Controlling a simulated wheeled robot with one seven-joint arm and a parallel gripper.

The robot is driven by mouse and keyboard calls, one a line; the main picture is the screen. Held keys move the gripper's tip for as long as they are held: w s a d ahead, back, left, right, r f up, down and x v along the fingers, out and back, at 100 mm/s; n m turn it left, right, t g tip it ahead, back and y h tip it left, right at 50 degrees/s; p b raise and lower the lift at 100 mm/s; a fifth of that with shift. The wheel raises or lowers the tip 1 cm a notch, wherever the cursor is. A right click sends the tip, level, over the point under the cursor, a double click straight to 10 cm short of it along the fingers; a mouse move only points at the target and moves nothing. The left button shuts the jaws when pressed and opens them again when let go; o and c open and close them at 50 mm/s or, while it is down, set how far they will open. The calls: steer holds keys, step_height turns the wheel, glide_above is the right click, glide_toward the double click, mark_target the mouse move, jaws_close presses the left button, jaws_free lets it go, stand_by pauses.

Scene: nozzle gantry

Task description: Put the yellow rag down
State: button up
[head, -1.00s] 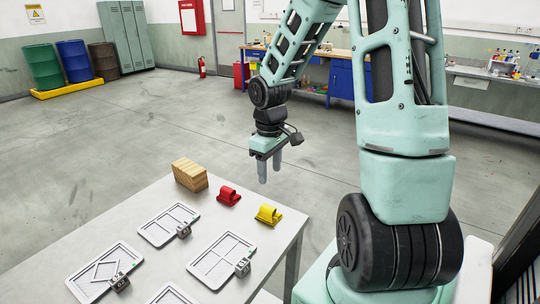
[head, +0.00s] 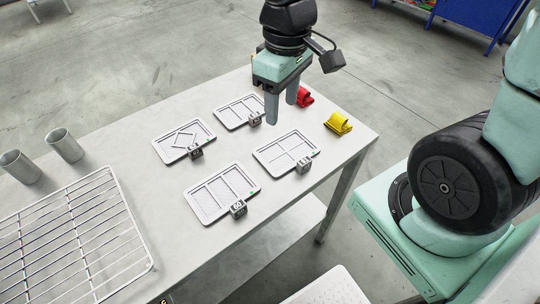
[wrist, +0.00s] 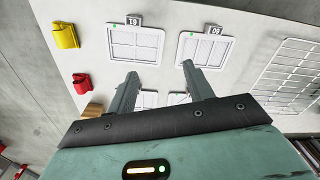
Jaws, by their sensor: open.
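The yellow rag (head: 338,123) sits folded on the table near its right edge in the head view. It also shows at the upper left of the wrist view (wrist: 66,36). My gripper (head: 281,108) is above the table, to the left of the yellow rag and apart from it. Its two fingers point down and are open, with nothing between them.
A red rag (head: 305,96) lies behind the yellow one, partly beside my gripper. Several white trays with numbered tags, such as this one (head: 262,157), cover the middle. A wire rack (head: 75,245) and two metal cups (head: 65,145) stand at left. A wooden block (wrist: 92,110) is partly hidden.

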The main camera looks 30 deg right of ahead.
steer(key=s+a+n, duration=0.2)
steer(key=s+a, duration=0.7)
steer(key=s, duration=0.2)
steer(key=shift+r, duration=0.25)
stand_by(0.5)
